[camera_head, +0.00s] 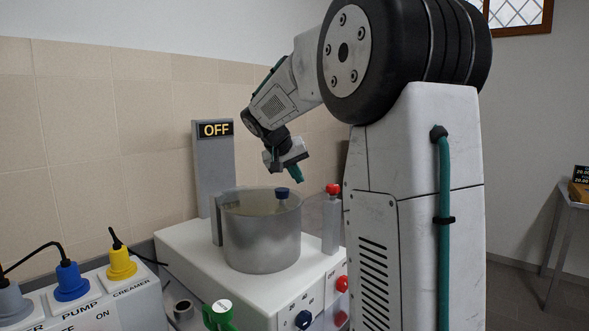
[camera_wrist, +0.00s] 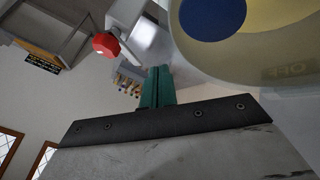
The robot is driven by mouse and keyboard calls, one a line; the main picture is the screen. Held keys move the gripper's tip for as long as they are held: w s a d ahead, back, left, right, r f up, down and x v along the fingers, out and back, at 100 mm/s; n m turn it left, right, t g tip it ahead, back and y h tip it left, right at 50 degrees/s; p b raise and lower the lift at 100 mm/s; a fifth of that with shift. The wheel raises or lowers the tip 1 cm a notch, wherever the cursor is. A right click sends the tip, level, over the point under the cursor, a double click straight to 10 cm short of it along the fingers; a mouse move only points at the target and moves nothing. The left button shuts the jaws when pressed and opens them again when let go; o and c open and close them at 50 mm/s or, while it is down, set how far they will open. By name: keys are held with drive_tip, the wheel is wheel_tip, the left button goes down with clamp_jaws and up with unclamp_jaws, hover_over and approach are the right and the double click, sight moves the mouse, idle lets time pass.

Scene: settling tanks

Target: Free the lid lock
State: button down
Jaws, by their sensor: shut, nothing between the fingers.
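A round translucent grey tank (camera_head: 262,243) stands on a white machine, with a blue knob (camera_head: 283,193) at its top. Beside it on the right is a grey post with a red knob (camera_head: 333,189); I cannot tell for sure whether this is the lid lock. My gripper (camera_head: 298,176) has teal fingers, shut and empty, just above the tank near the blue knob, not touching anything that I can see. In the wrist view the shut fingers (camera_wrist: 157,86) show between the red knob (camera_wrist: 106,45) and the tank's pale round top with the blue knob (camera_wrist: 212,14).
A grey panel with an OFF sign (camera_head: 216,129) stands behind the tank. The machine's front has a blue knob (camera_head: 303,320) and red buttons (camera_head: 342,284). A white box with coloured plugs (camera_head: 72,282) is at left; a green handle (camera_head: 219,316) is in front.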

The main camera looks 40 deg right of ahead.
drive_tip(key=s+d+f, duration=0.2)
drive_tip(key=d+f, duration=0.1)
drive_tip(key=d, duration=0.3)
drive_tip(key=shift+f, duration=0.4)
drive_tip(key=shift+s+d, duration=0.2)
drive_tip(key=shift+d, duration=0.35)
drive_tip(key=w+a+r, duration=0.2)
drive_tip(key=a+r, duration=0.6)
drive_tip(key=a, duration=0.1)
drive_tip(key=shift+w+a, duration=0.25)
drive_tip(key=shift+w, duration=0.05)
